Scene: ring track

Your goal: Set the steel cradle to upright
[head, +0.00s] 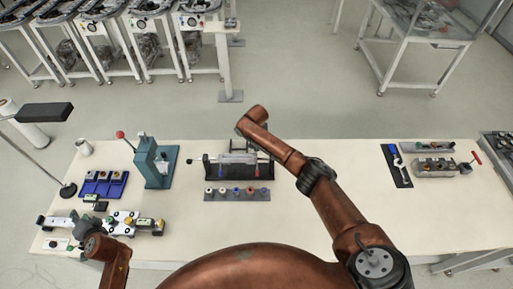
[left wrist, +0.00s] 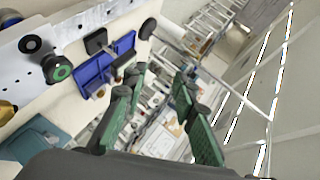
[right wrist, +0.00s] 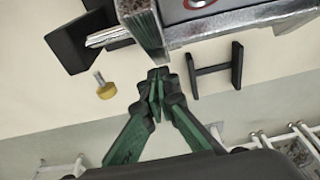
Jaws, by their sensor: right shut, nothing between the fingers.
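The steel cradle (head: 238,158) appears as a grey metal piece on a black stand (head: 210,168) at mid-table in the head view. In the right wrist view a grey metal body (right wrist: 240,25), which looks like the cradle, fills the top edge. Its full tilt cannot be told. My right gripper (right wrist: 158,75) is shut and empty, its tips just below the metal body in that view; whether they touch it is unclear. In the head view my right wrist hides the fingers. My left gripper (left wrist: 165,85) is open and empty, away from the cradle, near the table's left end.
A row of small coloured pieces (head: 237,194) lies in front of the stand. A teal press (head: 154,165) and a blue tray (head: 104,184) stand to the left. A black H-shaped bracket (right wrist: 215,68) and a yellow knob (right wrist: 106,90) are near my right fingers.

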